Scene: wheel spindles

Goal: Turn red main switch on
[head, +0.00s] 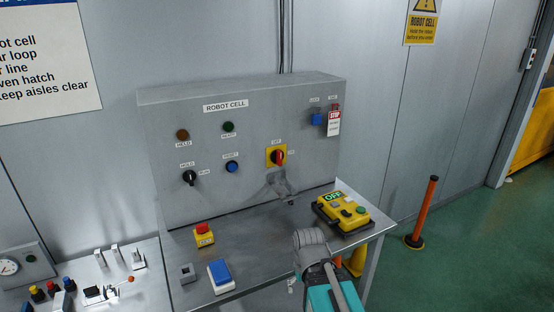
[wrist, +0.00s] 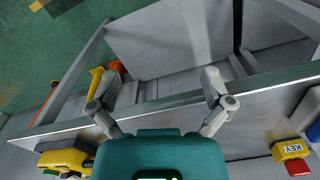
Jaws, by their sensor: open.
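The red main switch (head: 279,157) sits on a yellow plate on the grey ROBOT CELL panel in the head view. Its red handle looks roughly upright, with OFF marked above it and ON to its right. The switch is out of the wrist view. My gripper (wrist: 160,78) is open and empty in the wrist view, its two fingers wide apart over the bench's front edge.
A yellow pendant marked OFF (head: 342,211) lies on the bench's right side. A red-and-yellow KEY button (head: 204,234) and a blue button box (head: 221,275) stand left of my arm. A STOP tag (head: 334,121) hangs right of the switch. An orange post (head: 422,211) stands on the floor at right.

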